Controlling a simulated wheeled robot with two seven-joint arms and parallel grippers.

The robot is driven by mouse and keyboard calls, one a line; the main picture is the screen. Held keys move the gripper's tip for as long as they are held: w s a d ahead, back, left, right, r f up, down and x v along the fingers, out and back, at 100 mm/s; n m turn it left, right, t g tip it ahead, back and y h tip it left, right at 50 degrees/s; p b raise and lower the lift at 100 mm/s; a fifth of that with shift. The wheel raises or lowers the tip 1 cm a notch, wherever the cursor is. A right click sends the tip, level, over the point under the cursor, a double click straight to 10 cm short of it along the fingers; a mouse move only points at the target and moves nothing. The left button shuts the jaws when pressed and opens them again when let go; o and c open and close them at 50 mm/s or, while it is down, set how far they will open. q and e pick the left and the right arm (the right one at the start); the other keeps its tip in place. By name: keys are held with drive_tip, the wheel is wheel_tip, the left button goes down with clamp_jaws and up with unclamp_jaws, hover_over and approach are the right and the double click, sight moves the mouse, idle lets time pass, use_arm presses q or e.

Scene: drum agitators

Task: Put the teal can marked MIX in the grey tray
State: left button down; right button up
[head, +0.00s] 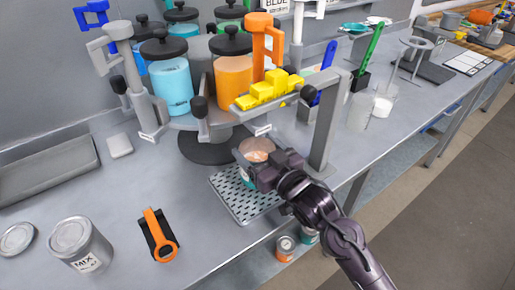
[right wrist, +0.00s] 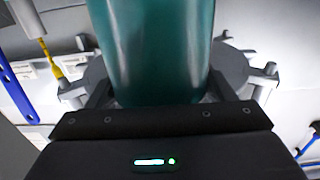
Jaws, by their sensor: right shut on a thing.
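My right gripper (head: 260,170) is shut on a teal cylinder (right wrist: 150,50), which fills the middle of the right wrist view; no marking shows on it there. In the head view a round vessel with a peach-coloured top (head: 257,150) is at the jaws, above the back of the perforated drip plate; I cannot tell if it touches the plate. A can marked MIX (head: 80,245) stands upright at the front left and looks grey, not teal. The grey tray (head: 45,170) lies at the left and looks empty. My left gripper is not in view.
A carousel stand with blue and orange canisters (head: 234,75) rises behind my gripper, its grey post (head: 325,120) close on the right. The drip plate (head: 240,195) and an orange-and-black tool (head: 158,235) lie in front. Small cans (head: 285,248) stand on a lower shelf.

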drive_tip(key=shift+s+f, duration=0.1)
drive_tip(key=shift+f, duration=0.2)
drive_tip(key=shift+f, duration=0.15)
drive_tip(key=o, duration=1.7)
drive_tip(key=shift+f, duration=0.1)
